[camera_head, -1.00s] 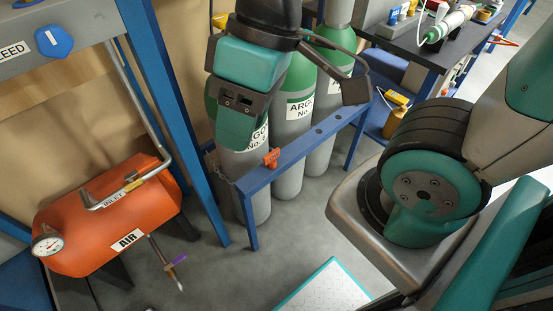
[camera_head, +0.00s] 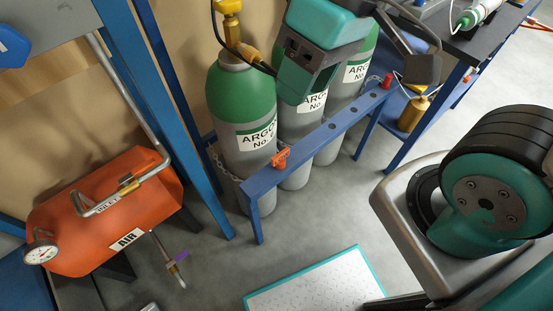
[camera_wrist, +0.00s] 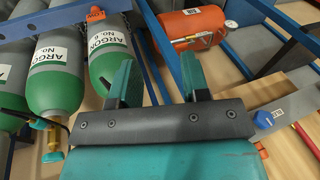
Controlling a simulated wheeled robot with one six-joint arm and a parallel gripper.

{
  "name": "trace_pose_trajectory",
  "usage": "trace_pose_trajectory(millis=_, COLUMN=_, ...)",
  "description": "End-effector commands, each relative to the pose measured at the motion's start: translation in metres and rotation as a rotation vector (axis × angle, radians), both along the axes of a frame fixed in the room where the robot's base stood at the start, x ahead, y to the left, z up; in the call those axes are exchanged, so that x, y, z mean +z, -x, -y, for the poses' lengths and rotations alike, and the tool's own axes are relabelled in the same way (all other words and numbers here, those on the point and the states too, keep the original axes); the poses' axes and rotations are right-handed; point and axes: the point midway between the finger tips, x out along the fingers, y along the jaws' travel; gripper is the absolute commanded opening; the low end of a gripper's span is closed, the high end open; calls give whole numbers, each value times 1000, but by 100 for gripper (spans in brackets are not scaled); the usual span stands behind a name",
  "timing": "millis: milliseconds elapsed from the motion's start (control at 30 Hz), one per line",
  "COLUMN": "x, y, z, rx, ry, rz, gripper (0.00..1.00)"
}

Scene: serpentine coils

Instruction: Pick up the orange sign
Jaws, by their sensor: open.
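A small orange piece (camera_head: 280,158), the only small orange thing I see that could be the orange sign, sits on the front blue rail before the green and grey argon cylinders. Its shape is too small to read clearly. It also shows in the wrist view (camera_wrist: 95,14) at the top left, beyond the fingers and to their left. My gripper (camera_wrist: 157,75) is open, its two teal fingers apart with nothing between them. In the head view my gripper hangs above and right of the orange piece, in front of the cylinders, hiding part of the middle one.
Argon cylinders (camera_head: 243,95) stand behind the blue rail (camera_head: 325,133). An orange-red air tank (camera_head: 105,210) with a gauge and pipe is at the left, by a blue post. A dark bench (camera_head: 480,45) is at the upper right.

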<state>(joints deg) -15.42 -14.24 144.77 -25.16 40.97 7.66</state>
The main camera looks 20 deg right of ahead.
Motion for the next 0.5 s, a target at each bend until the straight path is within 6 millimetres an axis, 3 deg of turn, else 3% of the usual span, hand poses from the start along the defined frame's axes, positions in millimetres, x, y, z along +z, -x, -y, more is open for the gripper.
trace_pose_trajectory(millis=33, x=-28, y=-15, z=2, rx=-117, ry=22, rz=-45, gripper=43)
trace_pose_trajectory(millis=300, x=-167, y=-113, z=24, rx=-1052, ry=177, rz=-259, gripper=43)
trace_pose_trajectory(millis=400, x=-211, y=-138, z=32, rx=-1341, ry=217, rz=-288, gripper=43)
trace_pose_trajectory(millis=500, x=-240, y=-153, z=39, rx=-1545, ry=239, rz=-295, gripper=43)
